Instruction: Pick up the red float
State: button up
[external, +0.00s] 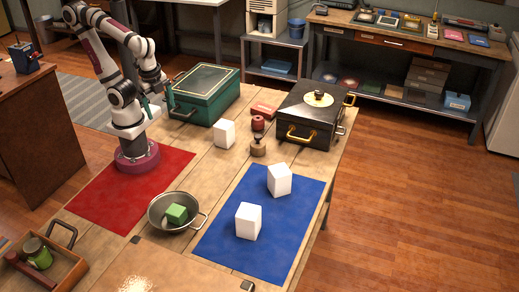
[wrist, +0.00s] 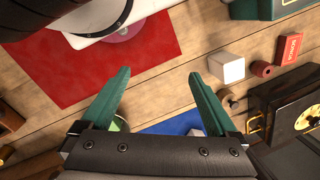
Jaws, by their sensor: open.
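The red float (external: 258,122) looks like a small round red piece. It stands on the wooden table behind a wooden knobbed piece (external: 258,147) and in front of a red box (external: 264,109). In the wrist view the float (wrist: 262,69) lies right of the fingers, between a white block (wrist: 227,68) and the red box (wrist: 289,47). My gripper (external: 157,104) is raised above the table, left of the float and well apart from it. Its green fingers (wrist: 160,73) are spread with nothing between them.
A black case (external: 308,115) with brass handles stands close right of the float. A green chest (external: 205,92) stands behind left, and a white block (external: 224,133) to its left. A metal bowl (external: 170,225) holds a green block. A blue mat (external: 225,250) bears two white blocks.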

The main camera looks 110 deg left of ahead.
jog(key=shift+o, duration=0.4)
jog(key=m+y, duration=1.2)
send_over(255, 123)
jog(key=a, duration=0.2)
notch_tip(255, 123, down, 14)
jog(key=shift+a+r, duration=0.1)
jog(key=f, duration=0.7)
jog(key=shift+a+f, duration=0.25)
jog(key=shift+f, duration=0.05)
jog(key=shift+x, duration=0.9)
jog(key=shift+a, duration=0.35)
jog(key=c, duration=1.4)
